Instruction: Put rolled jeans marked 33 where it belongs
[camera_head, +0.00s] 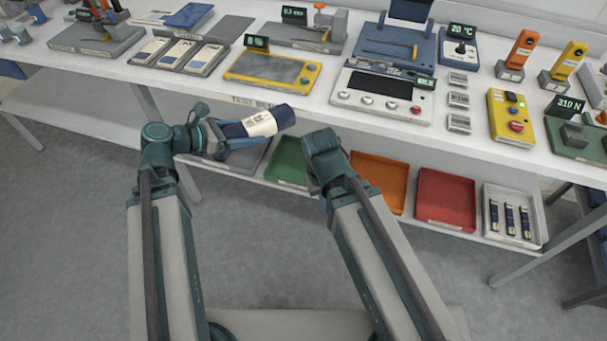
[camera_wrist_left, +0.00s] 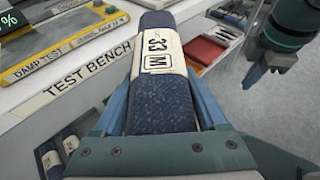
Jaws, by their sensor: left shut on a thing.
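The rolled jeans (camera_head: 258,122) are a dark navy roll with a cream band. In the left wrist view the band on the roll (camera_wrist_left: 165,100) reads "33 M". My left gripper (camera_head: 232,133) is shut on the roll and holds it in front of the bench edge, above the lower shelf. Its fingers (camera_wrist_left: 160,82) lie along both sides of the roll in the left wrist view. My right arm is bent in the middle of the head view, and its gripper is not clear there. Part of the right arm shows at the upper right of the wrist view; its jaw state is unclear.
The bench (camera_head: 200,92) holds a yellow-framed damp test plate (camera_head: 272,72), a control panel (camera_head: 380,95) and other devices. Below are green (camera_head: 287,163), orange (camera_head: 380,180) and red (camera_head: 445,198) trays, plus a white tray (camera_head: 540,222) with three navy rolls.

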